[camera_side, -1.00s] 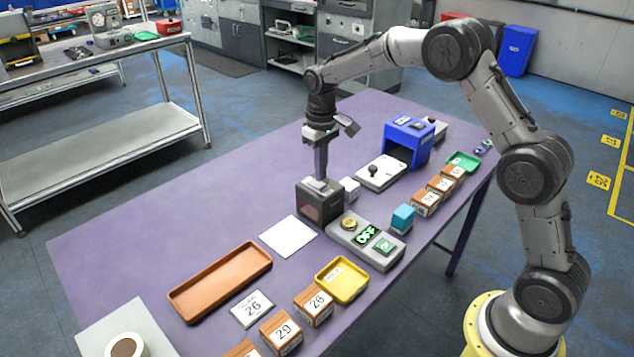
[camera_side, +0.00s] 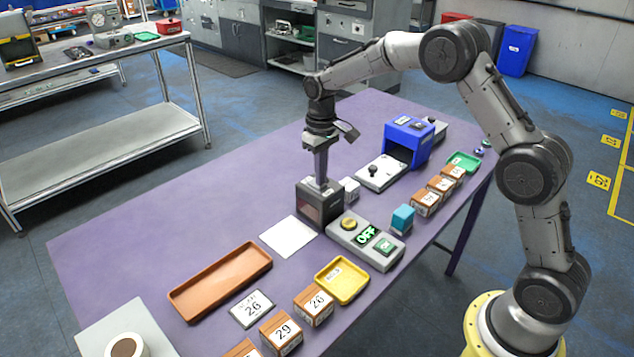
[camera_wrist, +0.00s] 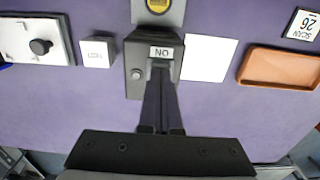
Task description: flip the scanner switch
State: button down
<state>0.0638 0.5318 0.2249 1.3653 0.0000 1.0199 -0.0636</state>
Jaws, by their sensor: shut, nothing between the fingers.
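The scanner (camera_side: 320,205) is a dark grey box with a reddish window on its front, standing near the middle of the table. In the wrist view its top (camera_wrist: 136,52) carries a round grey button or knob and a pale label (camera_wrist: 162,53) that reads ON upside down. My gripper (camera_side: 321,182) is shut and points down at the scanner's top. In the wrist view its fingertips (camera_wrist: 161,68) are right by the label, and the fingers hide the top around it. I cannot tell the switch lever apart or whether the tips touch it.
A grey panel (camera_side: 343,236) with a yellow button and a green OFF display (camera_side: 367,235) stands in front of the scanner. A white sheet (camera_side: 289,236) lies left of it. A small white block (camera_side: 350,188) is close on its right. An orange tray (camera_side: 221,278) lies farther left.

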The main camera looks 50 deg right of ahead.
jog(key=shift+f, duration=0.25)
jog(key=shift+r, duration=3.55)
